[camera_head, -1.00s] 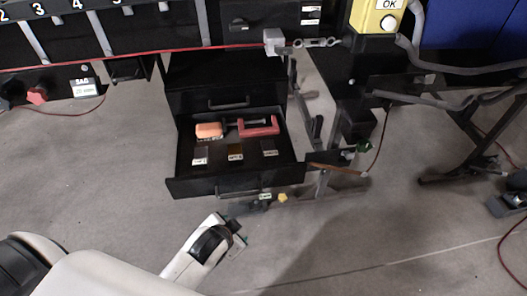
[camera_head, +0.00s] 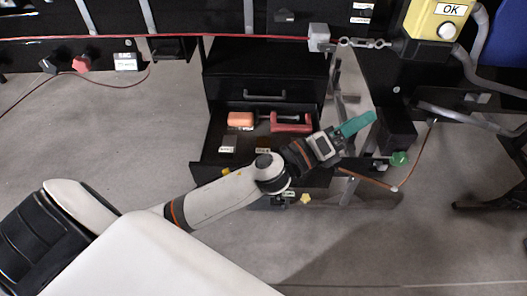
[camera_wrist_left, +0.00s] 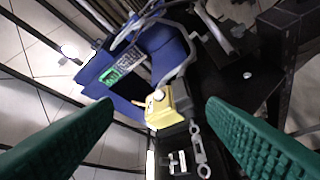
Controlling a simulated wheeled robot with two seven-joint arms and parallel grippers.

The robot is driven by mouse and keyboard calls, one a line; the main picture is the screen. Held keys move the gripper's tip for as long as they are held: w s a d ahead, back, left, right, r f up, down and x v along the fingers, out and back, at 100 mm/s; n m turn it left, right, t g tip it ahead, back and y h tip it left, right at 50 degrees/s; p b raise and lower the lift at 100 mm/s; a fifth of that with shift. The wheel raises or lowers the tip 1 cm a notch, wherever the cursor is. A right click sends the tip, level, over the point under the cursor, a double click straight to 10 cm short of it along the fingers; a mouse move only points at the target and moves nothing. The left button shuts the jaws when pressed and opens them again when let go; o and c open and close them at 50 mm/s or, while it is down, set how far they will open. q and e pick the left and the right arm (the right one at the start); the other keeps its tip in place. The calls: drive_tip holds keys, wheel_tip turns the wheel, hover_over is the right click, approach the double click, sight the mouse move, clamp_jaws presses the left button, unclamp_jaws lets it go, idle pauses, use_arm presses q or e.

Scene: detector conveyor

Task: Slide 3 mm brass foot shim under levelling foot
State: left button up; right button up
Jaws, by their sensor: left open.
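My left gripper (camera_head: 352,126) reaches over the right side of an open black drawer (camera_head: 205,172) in the head view. Its teal fingers point up and right, beyond the drawer. The left wrist view shows the two green fingers (camera_wrist_left: 160,125) wide apart with nothing between them. In the drawer lie small labelled plates: a grey one (camera_head: 228,146) and a brownish, brass-like one (camera_head: 263,145) partly behind my arm. Any plate farther right is hidden by my arm. I cannot clearly make out the levelling foot. My right gripper is not in view.
An orange block (camera_head: 240,119) and a red clamp (camera_head: 292,122) lie at the drawer's back. A green knob (camera_head: 399,158) and a brownish strip (camera_head: 368,179) are right of the drawer. A yellow OK box (camera_head: 436,20) stands above right. Floor at lower right is clear.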

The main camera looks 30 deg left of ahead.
use_arm(q)
drive_tip(key=s+d+m+g+h, duration=0.2)
drive_tip(key=d+m+g+h, duration=0.5)
drive_tip(key=m, duration=0.8)
drive_tip(key=m+g+y, duration=1.2)
drive_tip(key=m+y, duration=0.6)
drive_tip(key=m, duration=0.1)
hover_over(263, 150)
wheel_tip(263, 150, down, 12)
drive_tip(key=r, duration=0.1)
drive_tip(key=shift+m, duration=0.3)
drive_tip(key=f, duration=0.6)
drive_tip(key=shift+s+f, duration=0.3)
drive_tip(key=shift+s, duration=0.05)
drive_tip(key=shift+w+f+p, duration=0.15)
drive_tip(key=shift+f+p, duration=0.05)
drive_tip(key=shift+f, duration=1.25)
drive_tip(key=shift+w+f+p, duration=0.15)
drive_tip(key=shift+f+p, duration=0.05)
drive_tip(key=shift+f, duration=1.25)
drive_tip(key=c, duration=1.1)
